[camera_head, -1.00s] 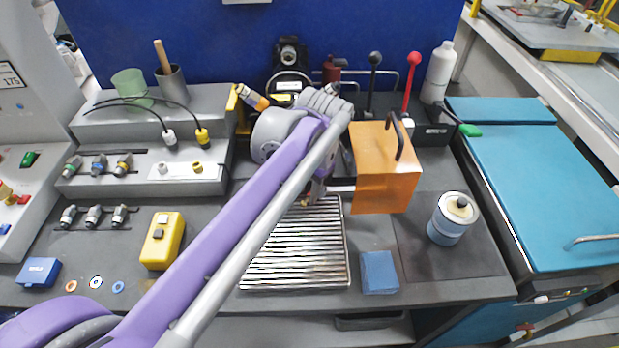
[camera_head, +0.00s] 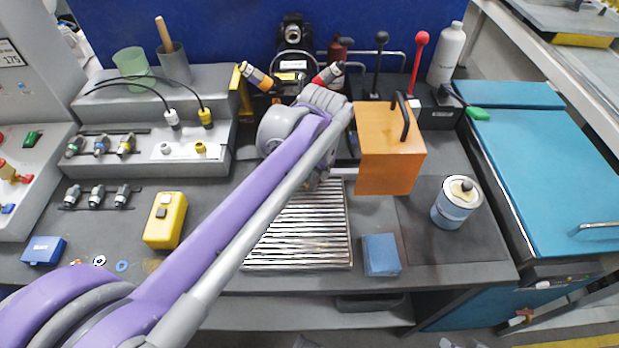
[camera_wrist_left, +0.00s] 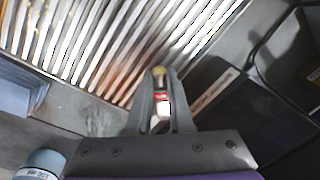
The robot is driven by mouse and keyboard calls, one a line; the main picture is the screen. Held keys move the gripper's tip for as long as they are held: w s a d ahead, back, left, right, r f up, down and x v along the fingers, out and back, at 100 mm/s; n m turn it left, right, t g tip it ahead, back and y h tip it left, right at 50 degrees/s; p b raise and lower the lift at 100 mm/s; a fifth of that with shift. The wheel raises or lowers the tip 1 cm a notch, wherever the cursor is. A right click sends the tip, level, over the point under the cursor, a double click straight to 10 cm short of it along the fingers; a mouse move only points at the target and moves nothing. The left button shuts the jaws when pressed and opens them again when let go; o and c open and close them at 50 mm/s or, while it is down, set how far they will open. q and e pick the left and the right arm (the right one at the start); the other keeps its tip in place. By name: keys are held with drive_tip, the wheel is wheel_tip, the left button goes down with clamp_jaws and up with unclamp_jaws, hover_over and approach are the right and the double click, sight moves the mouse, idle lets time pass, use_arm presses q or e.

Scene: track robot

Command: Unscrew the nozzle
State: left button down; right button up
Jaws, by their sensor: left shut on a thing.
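My left arm reaches across the bench in the head view, and its gripper (camera_head: 321,181) is low over the back of the ribbed metal grate, mostly hidden behind my own arm. In the left wrist view my left gripper (camera_wrist_left: 162,78) is shut on a small narrow piece, which I take for the nozzle (camera_wrist_left: 161,97). It has a brass-coloured tip, a red band and a pale lower part. Whether it is attached to anything cannot be seen. My right gripper is not in view.
The ribbed grate (camera_head: 300,235) lies below my gripper. An orange box (camera_head: 390,150) with a black handle stands close on its right. A blue block (camera_head: 381,255), a can (camera_head: 456,203) and a yellow box (camera_head: 165,220) stand around. Two cabled holders (camera_head: 257,77) rise behind.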

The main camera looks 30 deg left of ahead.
sight(308, 202)
use_arm(q)
drive_tip(key=shift+s+d, duration=0.2)
drive_tip(key=shift+s, duration=0.05)
idle(0.4)
drive_tip(key=shift+s+d+p, duration=0.3)
drive_tip(key=shift+s+d, duration=0.15)
drive_tip(key=shift+s, duration=0.3)
drive_tip(key=shift+s+d+p, duration=0.25)
drive_tip(key=shift+s+d, duration=0.2)
drive_tip(key=shift+s, duration=0.3)
